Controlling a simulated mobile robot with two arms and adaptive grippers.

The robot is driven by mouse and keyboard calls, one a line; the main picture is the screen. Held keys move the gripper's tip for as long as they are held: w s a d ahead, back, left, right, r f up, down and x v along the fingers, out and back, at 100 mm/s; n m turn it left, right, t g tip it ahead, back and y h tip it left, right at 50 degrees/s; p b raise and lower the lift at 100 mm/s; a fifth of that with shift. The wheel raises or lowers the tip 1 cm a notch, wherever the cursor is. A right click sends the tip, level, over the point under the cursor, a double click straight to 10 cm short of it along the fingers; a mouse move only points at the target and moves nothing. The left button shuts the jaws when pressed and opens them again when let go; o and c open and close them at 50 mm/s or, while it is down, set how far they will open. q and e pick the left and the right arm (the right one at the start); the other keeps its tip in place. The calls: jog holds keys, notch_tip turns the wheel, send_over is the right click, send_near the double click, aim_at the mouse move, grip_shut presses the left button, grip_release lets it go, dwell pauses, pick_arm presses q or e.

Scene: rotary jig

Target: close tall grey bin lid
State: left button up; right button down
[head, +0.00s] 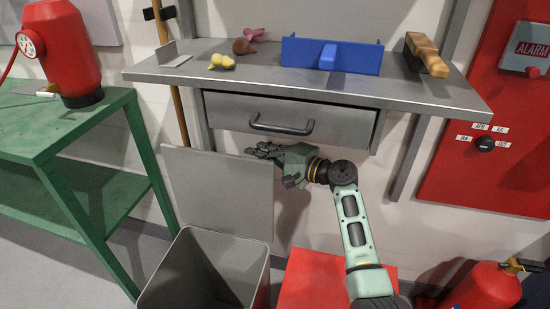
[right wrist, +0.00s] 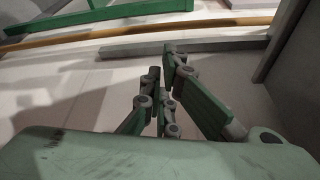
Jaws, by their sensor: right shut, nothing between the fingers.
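The tall grey bin (head: 180,275) stands on the floor at the bottom of the head view, left of centre, its front cut off by the frame. Its lid (head: 218,195) is open, a flat grey panel standing upright at the bin's back edge. My right gripper (head: 257,151) is shut and empty by the lid's top right corner, pointing left. I cannot tell whether it touches the lid. The right wrist view shows its fingers (right wrist: 163,72) close together; a grey bar beyond them may be the lid's top edge. My left gripper is out of view.
A grey workbench (head: 440,98) with a closed drawer (head: 290,120) overhangs my right gripper. A green table (head: 40,133) stands at the left. A red box (head: 335,265) is right of the bin. A fire extinguisher (head: 487,290) stands at the bottom right.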

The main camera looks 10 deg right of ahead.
pick_arm(q)
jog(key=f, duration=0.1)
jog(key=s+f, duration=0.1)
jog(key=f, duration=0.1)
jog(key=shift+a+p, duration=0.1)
jog(key=shift+p, duration=0.3)
pick_arm(e)
jog(key=s, duration=0.1)
jog(key=s+a, duration=0.1)
jog(key=s, duration=0.1)
jog(key=shift+s+a+r, duration=0.15)
jog(key=shift+s+r, duration=0.2)
jog(key=shift+r, duration=0.05)
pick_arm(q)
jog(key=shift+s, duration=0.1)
